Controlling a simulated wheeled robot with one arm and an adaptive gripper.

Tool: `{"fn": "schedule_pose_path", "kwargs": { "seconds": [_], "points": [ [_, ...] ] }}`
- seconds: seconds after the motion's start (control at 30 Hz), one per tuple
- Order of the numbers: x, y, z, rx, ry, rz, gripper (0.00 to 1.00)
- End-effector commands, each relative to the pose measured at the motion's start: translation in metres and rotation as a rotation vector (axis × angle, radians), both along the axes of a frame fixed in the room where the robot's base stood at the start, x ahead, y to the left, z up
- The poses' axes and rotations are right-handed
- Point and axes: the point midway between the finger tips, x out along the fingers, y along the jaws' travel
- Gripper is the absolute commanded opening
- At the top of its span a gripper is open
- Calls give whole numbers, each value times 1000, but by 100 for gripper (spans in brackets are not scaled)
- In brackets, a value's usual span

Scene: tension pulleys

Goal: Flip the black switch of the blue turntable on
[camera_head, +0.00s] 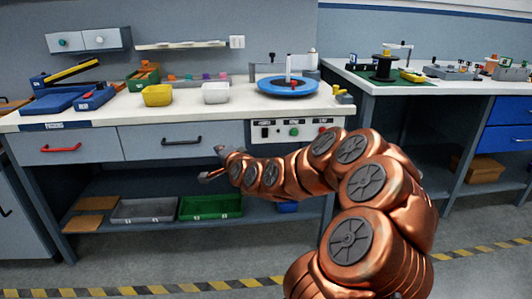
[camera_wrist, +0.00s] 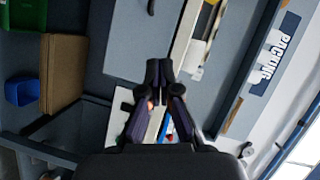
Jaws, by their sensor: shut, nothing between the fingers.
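The blue turntable (camera_head: 288,87) is a round disc on the white bench top, with an upright post at its middle. A pale control panel (camera_head: 279,130) is set in the bench front below it, with small black parts along the top and black, green and red buttons beneath. Which black part is the turntable's switch is too small to tell. My gripper (camera_head: 211,165) is in front of the drawers, left of the panel and apart from it. In the wrist view my gripper (camera_wrist: 160,70) is shut and empty, its dark fingertips together. Part of a pale surface shows behind the fingers.
Drawer handles (camera_head: 181,141) stick out near my gripper. Grey and green (camera_head: 211,207) trays lie on the lower shelf. A second bench (camera_head: 420,82) stands at the right.

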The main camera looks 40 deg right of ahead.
Motion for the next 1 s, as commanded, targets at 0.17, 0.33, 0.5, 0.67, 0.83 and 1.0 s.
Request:
{"fn": "schedule_pose_path", "kwargs": {
  "seconds": [0.17, 0.33, 0.5, 0.67, 0.83, 1.0],
  "points": [
    [-16, -86, -47, 87, -189, -203, 0],
    [-38, -140, -65, 129, -321, -334, 0],
    [-52, -164, -69, 141, -383, -394, 0],
    [-53, -167, -67, 143, -393, -401, 0],
    [-53, -167, -67, 142, -392, -400, 0],
    [-50, -168, -67, 141, -391, -399, 0]
  ]
}}
